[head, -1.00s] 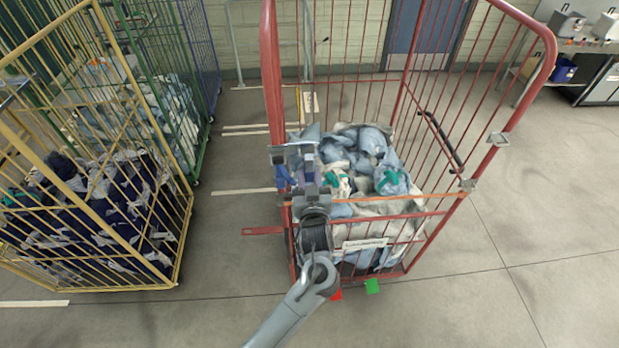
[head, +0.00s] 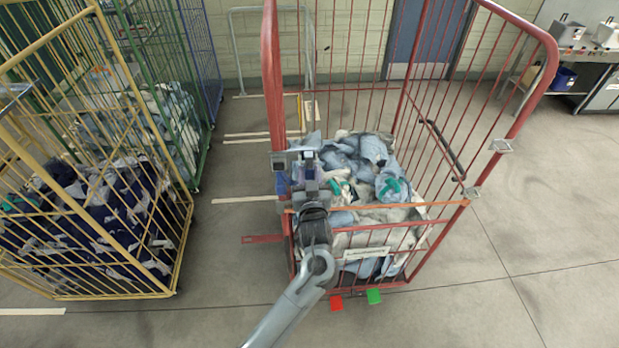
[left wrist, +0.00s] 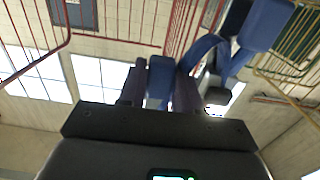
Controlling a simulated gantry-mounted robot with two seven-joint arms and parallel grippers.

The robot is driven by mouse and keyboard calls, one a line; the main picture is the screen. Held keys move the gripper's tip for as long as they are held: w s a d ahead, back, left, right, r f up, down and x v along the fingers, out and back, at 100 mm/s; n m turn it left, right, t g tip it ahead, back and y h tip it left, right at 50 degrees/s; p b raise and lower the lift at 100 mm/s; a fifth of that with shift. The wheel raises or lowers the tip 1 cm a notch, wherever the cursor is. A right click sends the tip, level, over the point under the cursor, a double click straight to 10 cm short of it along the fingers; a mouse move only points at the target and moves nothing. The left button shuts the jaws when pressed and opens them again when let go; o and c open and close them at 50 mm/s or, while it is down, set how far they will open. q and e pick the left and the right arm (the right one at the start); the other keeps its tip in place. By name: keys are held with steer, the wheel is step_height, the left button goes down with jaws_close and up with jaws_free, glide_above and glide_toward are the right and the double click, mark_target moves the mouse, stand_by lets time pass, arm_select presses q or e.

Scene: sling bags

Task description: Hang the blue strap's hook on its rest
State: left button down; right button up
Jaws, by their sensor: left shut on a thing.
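My left gripper (head: 306,165) is at the front left post of the red cage (head: 271,80), by the orange strap (head: 375,207). In the left wrist view its two dark fingers (left wrist: 160,90) are shut on a blue piece of the blue strap (left wrist: 160,78). The strap's blue band bends up to the right towards a larger blue block. A dark grey piece beside the right finger may be the hook, but I cannot tell. In the head view a little blue (head: 283,184) shows left of the gripper. I cannot make out the rest. My right gripper is out of view.
The red cage holds pale blue and white sling bags (head: 365,155). A yellow cage (head: 180,245) with dark blue bags stands at the left, a green cage (head: 204,150) behind it. Red and green tabs (head: 374,297) show at the red cage's base. The floor at right is clear.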

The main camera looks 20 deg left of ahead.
arm_select(q)
steer(key=shift+f, duration=0.2)
stand_by(0.3)
steer(key=shift+f+b, duration=0.65)
steer(key=shift+f, duration=0.2)
steer(key=shift+c, duration=1.4)
jaws_free()
